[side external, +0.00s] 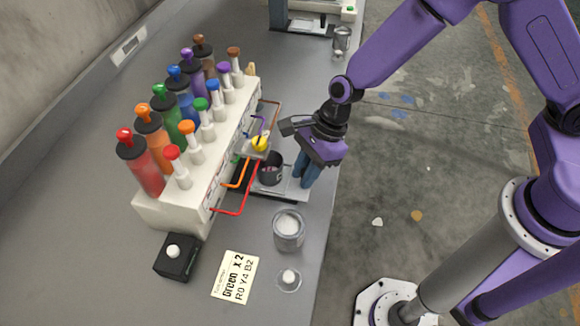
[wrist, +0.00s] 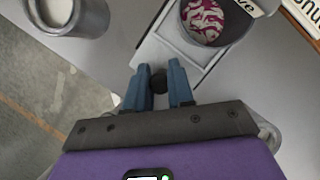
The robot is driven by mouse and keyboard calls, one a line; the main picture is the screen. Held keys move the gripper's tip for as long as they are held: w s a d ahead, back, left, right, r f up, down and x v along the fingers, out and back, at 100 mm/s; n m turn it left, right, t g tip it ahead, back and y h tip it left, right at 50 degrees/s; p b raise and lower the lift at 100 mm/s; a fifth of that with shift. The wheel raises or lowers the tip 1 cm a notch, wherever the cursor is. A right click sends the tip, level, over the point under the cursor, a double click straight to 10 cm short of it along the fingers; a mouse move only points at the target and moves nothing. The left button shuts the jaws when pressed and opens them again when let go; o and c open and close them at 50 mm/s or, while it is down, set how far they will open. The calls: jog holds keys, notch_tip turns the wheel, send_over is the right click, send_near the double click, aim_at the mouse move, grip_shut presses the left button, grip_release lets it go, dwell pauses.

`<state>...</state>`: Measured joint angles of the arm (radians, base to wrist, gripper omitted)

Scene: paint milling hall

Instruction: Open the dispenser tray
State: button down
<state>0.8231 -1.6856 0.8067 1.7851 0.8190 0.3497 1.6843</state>
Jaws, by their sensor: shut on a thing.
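The dispenser tray (side external: 292,194) is a light grey plate at the foot of the white dispenser (side external: 165,213), on the side facing my arm. It also shows in the wrist view (wrist: 152,52), running up and to the right. A dark cup (side external: 270,168) stands on it; the wrist view shows pink and white swirls inside the cup (wrist: 205,22). My gripper (side external: 301,184) points down at the tray's outer end. In the wrist view its blue fingers (wrist: 160,80) are shut on a small black knob (wrist: 158,73) at the tray's end. The fingers hide the knob in the side view.
Coloured bottles and syringes stand on the dispenser, with bent coloured tubes above the tray. A clear jar of white material (side external: 288,230), its lid (side external: 288,279), a note (side external: 235,277) and a black button box (side external: 178,257) lie nearby. The table edge is close to my gripper.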

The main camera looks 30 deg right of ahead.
jog(key=shift+s+d, duration=1.35)
jog(key=shift+s, duration=0.05)
jog(key=c, duration=1)
grip_release()
jog(key=shift+r, duration=0.1)
jog(key=v, duration=1.7)
jog(key=shift+r, duration=0.15)
